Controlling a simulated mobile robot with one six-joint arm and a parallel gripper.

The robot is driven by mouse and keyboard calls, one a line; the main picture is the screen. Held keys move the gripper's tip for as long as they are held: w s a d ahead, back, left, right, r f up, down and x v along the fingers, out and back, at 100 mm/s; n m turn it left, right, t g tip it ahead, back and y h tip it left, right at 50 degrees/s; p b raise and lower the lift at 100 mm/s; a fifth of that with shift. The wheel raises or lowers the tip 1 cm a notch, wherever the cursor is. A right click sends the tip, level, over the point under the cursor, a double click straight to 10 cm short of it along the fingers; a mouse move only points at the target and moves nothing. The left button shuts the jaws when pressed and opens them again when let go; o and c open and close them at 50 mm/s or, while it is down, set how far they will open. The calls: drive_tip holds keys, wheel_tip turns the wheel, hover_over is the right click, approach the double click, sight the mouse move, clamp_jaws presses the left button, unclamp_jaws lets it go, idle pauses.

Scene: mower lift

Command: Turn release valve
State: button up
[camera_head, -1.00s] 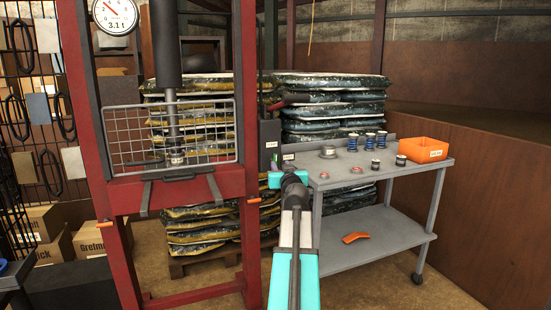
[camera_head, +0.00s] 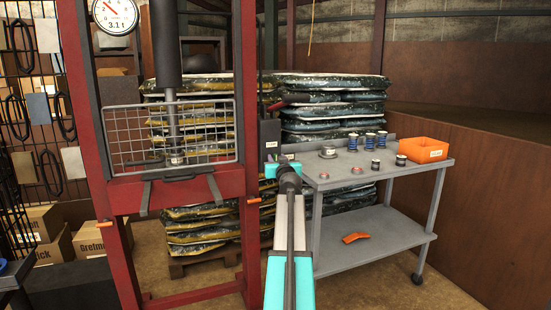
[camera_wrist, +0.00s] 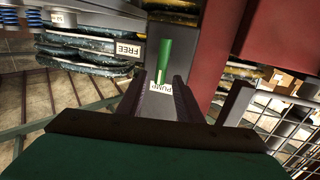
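The release valve shows in the wrist view as a green lever (camera_wrist: 164,62), between a PUMP label (camera_wrist: 160,88) and a FREE label (camera_wrist: 128,49). Its lower end lies by the PUMP label. My gripper (camera_wrist: 157,80) has its two dark fingers apart. The lever shows just beyond and between the fingertips; I cannot tell if they touch it. In the head view, the valve and my fingertips are hidden behind my arm, near the dark pump box (camera_head: 270,132) on the right post of the red press (camera_head: 245,100).
A grey cart (camera_head: 400,172) stands right of my arm, with springs, small parts and an orange bin (camera_head: 423,150) on top. Stacked bags (camera_head: 330,85) stand behind. The press has a wire guard (camera_head: 125,125) and a gauge (camera_head: 115,14) reading 3.1 t.

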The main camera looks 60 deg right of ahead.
sight(276, 157)
drive_tip(key=shift+x, duration=1.7)
clamp_jaws()
